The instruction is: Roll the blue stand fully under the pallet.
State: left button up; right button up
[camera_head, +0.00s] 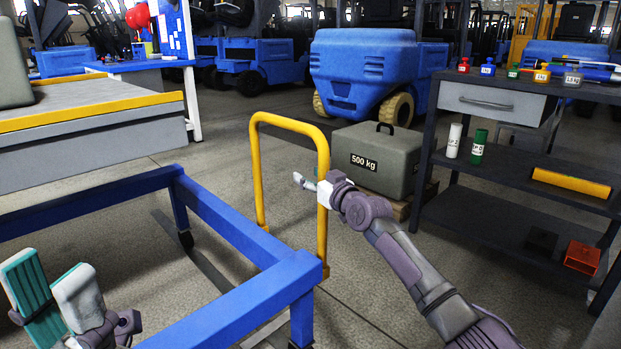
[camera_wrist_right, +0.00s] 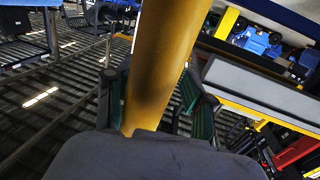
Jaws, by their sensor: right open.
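The blue stand (camera_head: 232,224) is a low blue frame on casters, with a yellow loop handle (camera_head: 257,180) upright at its far right end. Left of it is a raised grey platform with a yellow edge (camera_head: 90,112), probably the pallet; the stand's visible part is outside it. My right gripper (camera_head: 312,186) is at the handle's right post. In the right wrist view the yellow post (camera_wrist_right: 160,65) passes between its open teal-padded fingers. My left gripper (camera_head: 52,293) is open and empty at the lower left, near the blue frame.
A grey 500 kg block (camera_head: 378,160) sits on a low wooden base beyond the handle. A dark shelf cart (camera_head: 505,165) with bottles stands at the right. A blue forklift (camera_head: 365,75) is behind. Some bare floor shows around the stand.

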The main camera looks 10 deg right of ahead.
jog(key=shift+d, duration=0.1)
jog(key=v, duration=1.2)
